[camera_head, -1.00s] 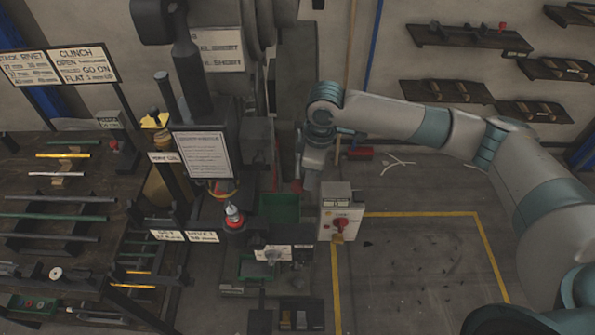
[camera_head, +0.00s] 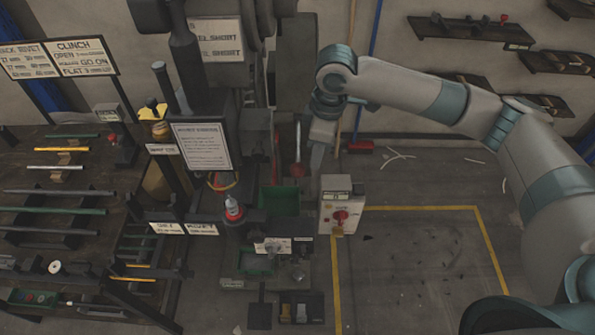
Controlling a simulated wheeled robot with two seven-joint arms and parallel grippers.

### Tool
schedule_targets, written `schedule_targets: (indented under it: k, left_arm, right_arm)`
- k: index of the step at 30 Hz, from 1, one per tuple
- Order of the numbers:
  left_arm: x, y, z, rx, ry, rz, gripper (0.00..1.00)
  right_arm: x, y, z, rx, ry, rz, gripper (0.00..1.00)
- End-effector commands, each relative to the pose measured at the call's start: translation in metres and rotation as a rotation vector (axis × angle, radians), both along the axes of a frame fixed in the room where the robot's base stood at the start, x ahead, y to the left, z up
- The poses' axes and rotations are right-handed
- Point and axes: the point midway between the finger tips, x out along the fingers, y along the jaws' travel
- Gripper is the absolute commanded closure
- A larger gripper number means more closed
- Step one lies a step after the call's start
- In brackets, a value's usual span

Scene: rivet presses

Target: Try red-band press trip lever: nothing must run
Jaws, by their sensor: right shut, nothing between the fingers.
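The press (camera_head: 203,75) stands left of centre, dark, with a printed notice (camera_head: 201,146) on its front. A pale control box (camera_head: 341,206) with a red knob stands just below the gripper. My left gripper is out of view.
A dark rack (camera_head: 60,226) with several rods fills the left. Green trays (camera_head: 279,201) sit at the press. A red broom head (camera_head: 360,146) lies behind. Yellow floor lines mark a mostly clear area at right, with small dark bits. Wall shelves (camera_head: 470,33) hang behind my arm.

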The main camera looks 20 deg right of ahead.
Motion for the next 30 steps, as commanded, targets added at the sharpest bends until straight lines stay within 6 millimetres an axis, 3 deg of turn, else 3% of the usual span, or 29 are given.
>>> schedule_targets:
  k: [9,16,22,30]
  left_arm:
    - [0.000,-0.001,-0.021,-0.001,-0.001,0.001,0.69]
    - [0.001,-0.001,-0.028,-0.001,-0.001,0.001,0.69]
    - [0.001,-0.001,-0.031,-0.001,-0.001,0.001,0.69]
    - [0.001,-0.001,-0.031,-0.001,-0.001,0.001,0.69]
  right_arm:
    - [-0.002,-0.006,0.063,0.000,-0.005,0.002,1.00]
    - [-0.004,-0.009,0.101,0.000,-0.002,0.000,1.00]
    - [-0.005,-0.010,0.116,-0.001,0.000,0.001,1.00]
    - [-0.006,-0.011,0.118,-0.001,0.002,0.001,1.00]
